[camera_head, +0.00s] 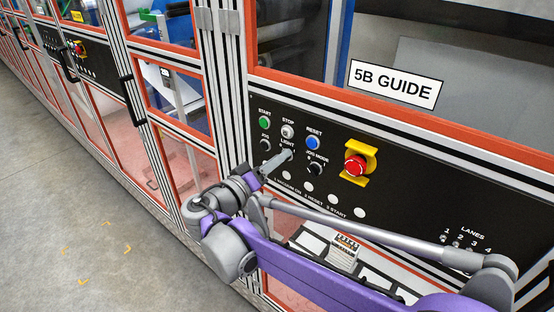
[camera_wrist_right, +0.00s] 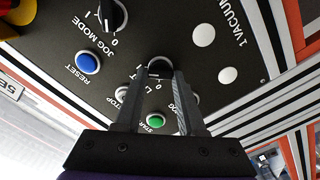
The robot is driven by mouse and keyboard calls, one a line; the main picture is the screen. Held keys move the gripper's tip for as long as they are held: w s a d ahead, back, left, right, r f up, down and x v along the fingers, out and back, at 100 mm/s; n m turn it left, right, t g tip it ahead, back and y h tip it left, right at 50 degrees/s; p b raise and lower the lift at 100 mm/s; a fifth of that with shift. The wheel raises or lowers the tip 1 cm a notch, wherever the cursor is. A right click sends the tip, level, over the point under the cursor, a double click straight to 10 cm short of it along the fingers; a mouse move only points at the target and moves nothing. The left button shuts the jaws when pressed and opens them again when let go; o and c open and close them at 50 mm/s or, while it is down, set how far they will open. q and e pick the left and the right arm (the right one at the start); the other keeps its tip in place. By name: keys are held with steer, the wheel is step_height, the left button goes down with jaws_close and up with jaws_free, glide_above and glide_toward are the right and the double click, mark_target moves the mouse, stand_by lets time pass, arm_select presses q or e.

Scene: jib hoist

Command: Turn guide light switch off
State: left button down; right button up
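The guide light switch (camera_wrist_right: 160,66) is a black rotary knob on the black control panel (camera_head: 420,190), under the "LIGHT" label. In the right wrist view it sits between my right gripper's fingertips (camera_wrist_right: 160,75). The fingers are apart, one on each side of the knob; I cannot tell whether they touch it. In the head view the right gripper (camera_head: 288,156) reaches to the panel from below and hides most of the switch. The knob's exact setting is hard to read; a "0" mark shows beside it. My left gripper is not in view.
Close by are the green start button (camera_head: 264,122), white stop button (camera_head: 288,131), blue reset button (camera_head: 312,143), jog knob (camera_head: 265,145) and jog mode knob (camera_head: 315,168). A red emergency stop (camera_head: 355,165) with a yellow guard sticks out to the right. Open floor (camera_head: 70,220) lies left.

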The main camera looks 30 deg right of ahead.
jaws_close()
steer(key=shift+n, duration=0.3)
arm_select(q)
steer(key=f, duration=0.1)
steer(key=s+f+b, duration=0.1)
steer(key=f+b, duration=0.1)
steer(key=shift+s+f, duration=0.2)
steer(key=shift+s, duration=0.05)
arm_select(e)
steer(key=n, duration=1.7)
steer(key=shift+f, duration=0.4)
steer(key=o, duration=0.6)
jaws_free()
steer(key=shift+c, duration=0.2)
